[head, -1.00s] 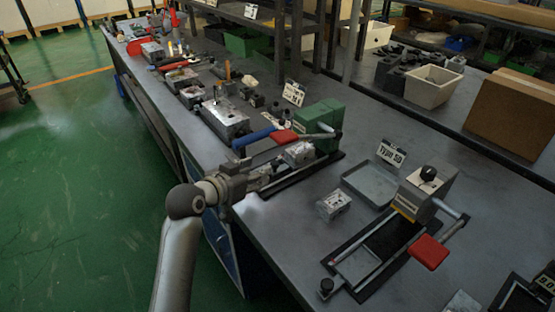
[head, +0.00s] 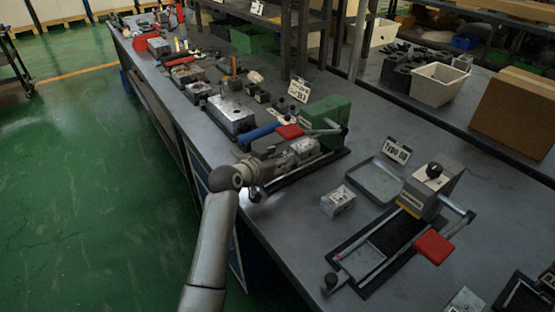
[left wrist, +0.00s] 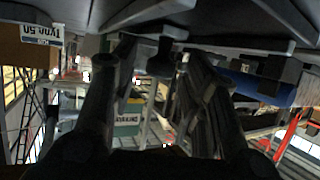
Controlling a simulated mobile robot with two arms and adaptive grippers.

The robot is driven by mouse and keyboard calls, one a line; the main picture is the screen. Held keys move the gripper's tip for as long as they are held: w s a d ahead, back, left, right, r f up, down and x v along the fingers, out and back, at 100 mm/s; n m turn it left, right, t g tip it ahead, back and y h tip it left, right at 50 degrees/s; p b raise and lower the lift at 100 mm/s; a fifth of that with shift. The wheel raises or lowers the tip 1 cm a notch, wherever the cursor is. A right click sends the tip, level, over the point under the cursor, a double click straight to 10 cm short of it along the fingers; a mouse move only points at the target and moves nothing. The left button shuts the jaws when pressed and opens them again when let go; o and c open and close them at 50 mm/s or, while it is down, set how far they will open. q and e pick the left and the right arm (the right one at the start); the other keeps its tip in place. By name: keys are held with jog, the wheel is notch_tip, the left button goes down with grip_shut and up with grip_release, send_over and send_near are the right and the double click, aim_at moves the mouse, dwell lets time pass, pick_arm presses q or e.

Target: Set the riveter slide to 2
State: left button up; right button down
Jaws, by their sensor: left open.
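A green machine (head: 322,118) with a red-padded lever (head: 289,131) and a dark base rail (head: 318,168) stands mid-bench in the head view; I take it for the riveter, though no readable name confirms it. My left gripper (head: 280,163) is at the near end of this machine, low over the bench, and covers part of it. In the left wrist view, which looks upside down, my left gripper (left wrist: 160,58) has its fingers apart. A dark knob (left wrist: 160,62) shows between them; I cannot tell whether they touch it. Slide marks are not readable. My right gripper is not in view.
A second machine (head: 430,190) with a black knob and red lever stands to the right. A grey tray (head: 373,181) and a small metal block (head: 338,200) lie between. A blue handle (head: 257,132) and metal boxes (head: 231,115) are behind the gripper. Shelf posts rise at the back.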

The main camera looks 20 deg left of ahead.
pick_arm(q)
jog(key=c, duration=0.4)
grip_shut()
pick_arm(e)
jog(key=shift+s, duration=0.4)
pick_arm(q)
jog(key=w+d, duration=0.2)
jog(key=w, duration=0.1)
jog(key=shift+d, duration=0.1)
jog(key=shift+s+r, duration=0.1)
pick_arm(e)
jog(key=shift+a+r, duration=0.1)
